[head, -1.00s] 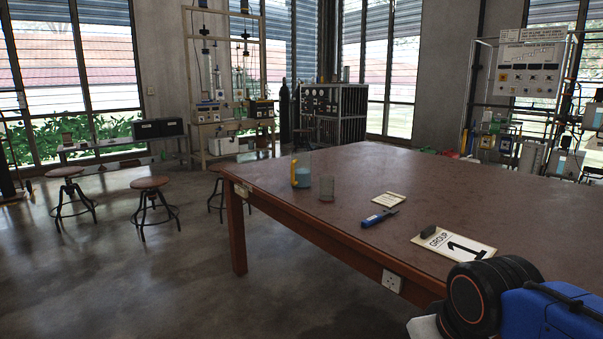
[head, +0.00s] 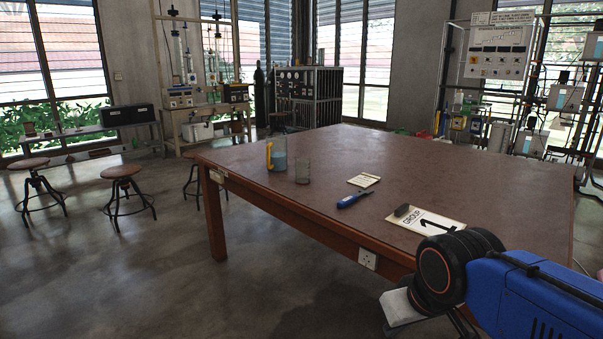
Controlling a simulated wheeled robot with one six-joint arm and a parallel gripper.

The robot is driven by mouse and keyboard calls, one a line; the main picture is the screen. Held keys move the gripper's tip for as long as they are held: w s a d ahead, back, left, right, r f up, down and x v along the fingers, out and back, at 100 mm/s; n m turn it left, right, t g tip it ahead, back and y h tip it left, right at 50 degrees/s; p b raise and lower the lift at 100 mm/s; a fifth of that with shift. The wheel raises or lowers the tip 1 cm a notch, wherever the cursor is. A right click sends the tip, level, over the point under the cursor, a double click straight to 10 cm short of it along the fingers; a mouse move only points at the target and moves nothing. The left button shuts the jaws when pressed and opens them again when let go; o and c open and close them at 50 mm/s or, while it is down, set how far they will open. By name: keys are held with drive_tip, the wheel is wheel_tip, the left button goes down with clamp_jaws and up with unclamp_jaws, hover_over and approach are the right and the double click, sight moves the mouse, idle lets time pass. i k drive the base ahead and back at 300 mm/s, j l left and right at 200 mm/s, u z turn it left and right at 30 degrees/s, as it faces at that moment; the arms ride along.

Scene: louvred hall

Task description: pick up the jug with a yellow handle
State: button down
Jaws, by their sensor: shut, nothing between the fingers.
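The jug with a yellow handle (head: 279,161) stands upright on the brown table (head: 460,182), near its left corner. It is clear, with something bluish in its lower part, and its yellow handle is on the left side. My blue and black arm shows at the lower right, far from the jug, with the near part of the table between them.
A clear beaker (head: 302,171) stands just right of the jug. A notepad (head: 363,180), a blue tool (head: 354,198), a group card (head: 426,221) and a dark block (head: 402,210) lie nearer me. Stools (head: 123,174) stand at left; floor in front is open.

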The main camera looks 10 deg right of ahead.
sight(276, 146)
drive_tip(key=i+j+z, duration=0.1)
drive_tip(key=i+j, duration=0.15)
drive_tip(key=i+j+z, duration=0.1)
drive_tip(key=i+j, duration=0.15)
drive_tip(key=j, duration=0.2)
drive_tip(key=i+j+z, duration=0.1)
drive_tip(key=i+j, duration=0.4)
drive_tip(key=j, duration=0.25)
drive_tip(key=i+j+z, duration=0.15)
drive_tip(key=j, duration=0.25)
drive_tip(key=i+j+z, duration=0.1)
drive_tip(key=i+j, duration=0.2)
drive_tip(key=j, duration=0.1)
